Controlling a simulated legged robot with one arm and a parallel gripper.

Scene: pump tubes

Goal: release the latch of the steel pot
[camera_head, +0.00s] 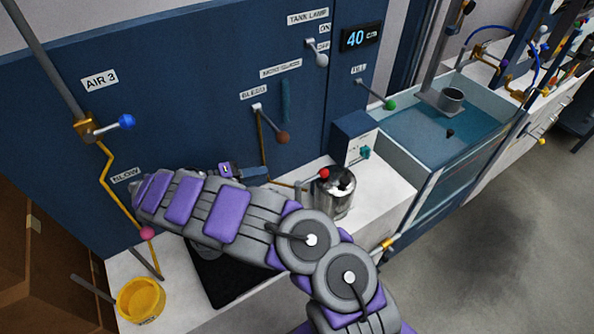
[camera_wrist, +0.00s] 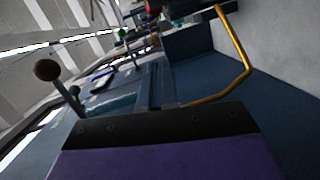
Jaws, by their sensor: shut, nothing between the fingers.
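The steel pot (camera_head: 335,198) stands on the white bench right of my arm, shiny with dark patches on top. A red knob (camera_head: 324,174) sits at its upper left rim, at the end of a thin rod. I cannot tell whether this is the latch. My gripper (camera_head: 258,172) shows only in part behind my forearm, left of the pot and apart from it. It is shut and empty. In the wrist view a purple and black part of my gripper fills the bottom, and the pot cannot be made out there.
A brown-knobbed lever (camera_head: 282,137) hangs on the blue panel (camera_head: 200,90) above my gripper; a brown knob also shows in the wrist view (camera_wrist: 47,70). A small blue box (camera_head: 354,136) stands behind the pot. A yellow cup (camera_head: 141,299) is at lower left. A water tank (camera_head: 440,130) lies right.

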